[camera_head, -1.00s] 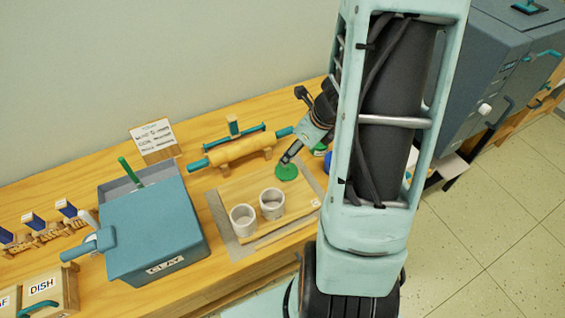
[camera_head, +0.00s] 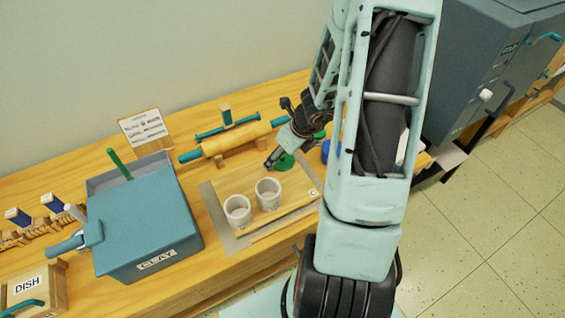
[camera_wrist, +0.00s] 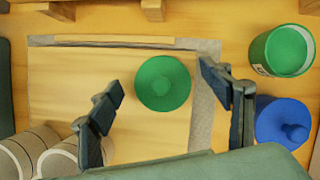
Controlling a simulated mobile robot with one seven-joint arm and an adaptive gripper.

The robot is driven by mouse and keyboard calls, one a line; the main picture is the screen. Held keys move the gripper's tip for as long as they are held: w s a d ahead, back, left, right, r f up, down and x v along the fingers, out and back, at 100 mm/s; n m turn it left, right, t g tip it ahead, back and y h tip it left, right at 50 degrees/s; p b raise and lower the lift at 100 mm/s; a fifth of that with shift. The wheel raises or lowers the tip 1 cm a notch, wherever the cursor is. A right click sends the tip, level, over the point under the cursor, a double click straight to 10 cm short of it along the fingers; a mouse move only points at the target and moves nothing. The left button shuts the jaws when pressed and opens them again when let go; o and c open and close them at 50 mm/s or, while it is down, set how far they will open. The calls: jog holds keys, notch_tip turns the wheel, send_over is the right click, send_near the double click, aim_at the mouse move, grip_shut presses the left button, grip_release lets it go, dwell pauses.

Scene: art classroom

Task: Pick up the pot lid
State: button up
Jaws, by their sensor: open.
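The pot lid is a round green disc with a small knob. In the wrist view the green lid (camera_wrist: 163,83) lies flat on the wooden board (camera_wrist: 70,90), between my two open fingers and a little beyond their tips. In the head view the lid (camera_head: 284,162) is at the board's back right, partly hidden by my gripper (camera_head: 276,163). My gripper (camera_wrist: 160,85) is open and empty above the board. A green pot (camera_wrist: 283,50) without a lid stands to the right of the board in the wrist view.
Two pale cups (camera_head: 238,210) stand on the board, left of the lid. A blue lidded pot (camera_wrist: 285,122) is close to my right finger. A rolling pin (camera_head: 235,138) lies behind the board, and a blue-grey clay bin (camera_head: 145,220) stands at left.

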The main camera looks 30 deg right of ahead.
jog(key=shift+f, duration=0.15)
jog(key=c, duration=0.9)
